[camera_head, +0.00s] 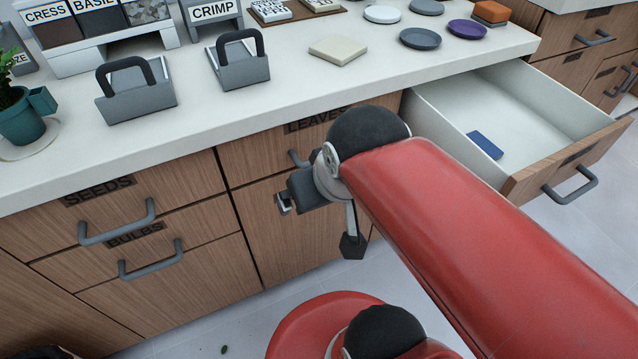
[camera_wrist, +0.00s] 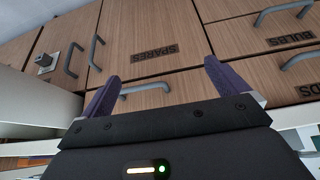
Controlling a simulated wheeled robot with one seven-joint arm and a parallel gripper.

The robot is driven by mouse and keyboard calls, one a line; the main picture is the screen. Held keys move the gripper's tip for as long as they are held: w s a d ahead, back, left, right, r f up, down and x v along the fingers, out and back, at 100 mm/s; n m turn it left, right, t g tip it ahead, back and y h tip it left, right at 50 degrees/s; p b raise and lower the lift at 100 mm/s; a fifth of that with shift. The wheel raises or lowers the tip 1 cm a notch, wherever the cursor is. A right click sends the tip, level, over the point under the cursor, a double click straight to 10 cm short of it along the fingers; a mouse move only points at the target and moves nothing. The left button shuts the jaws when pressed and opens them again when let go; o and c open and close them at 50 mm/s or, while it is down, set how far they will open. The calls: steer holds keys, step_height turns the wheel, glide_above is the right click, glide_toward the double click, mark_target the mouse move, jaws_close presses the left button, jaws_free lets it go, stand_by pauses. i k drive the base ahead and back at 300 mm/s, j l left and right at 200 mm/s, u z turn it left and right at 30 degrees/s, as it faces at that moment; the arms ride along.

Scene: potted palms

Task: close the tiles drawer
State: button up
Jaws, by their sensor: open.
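One drawer (camera_head: 530,113) stands pulled far out at the right in the head view, with a white inside, a wooden front and a grey bar handle (camera_head: 571,187). The dark label on its front is too small to read. A blue flat block (camera_head: 485,145) lies inside it. My gripper (camera_wrist: 160,72) shows in the wrist view with its two purple fingers apart and nothing held between them. It faces the cabinet fronts, with a grey handle (camera_wrist: 145,88) beyond the fingers. In the head view my arm lies left of the open drawer and hides much of the gripper.
Drawers labelled SEEDS (camera_head: 98,190), BULBS (camera_head: 136,235) and LEAVES (camera_head: 318,119) are shut. The white counter (camera_head: 300,85) holds grey caddies (camera_head: 240,66), a beige tile (camera_head: 338,50), round plates (camera_head: 420,39) and a potted plant (camera_head: 20,122). Floor shows beyond the open drawer.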

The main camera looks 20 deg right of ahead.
mark_target(548, 134)
steer(key=k+z, duration=0.1)
steer(key=z, duration=0.4)
steer(key=l+z, duration=0.1)
steer(key=z, duration=0.35)
steer(key=k+l+z, duration=0.1)
steer(key=z, duration=0.4)
steer(key=l+z, duration=0.15)
steer(key=z, duration=0.3)
steer(key=k+l+z, duration=0.2)
steer(key=k, duration=0.15)
steer(key=k+z, duration=0.15)
steer(key=k, duration=0.15)
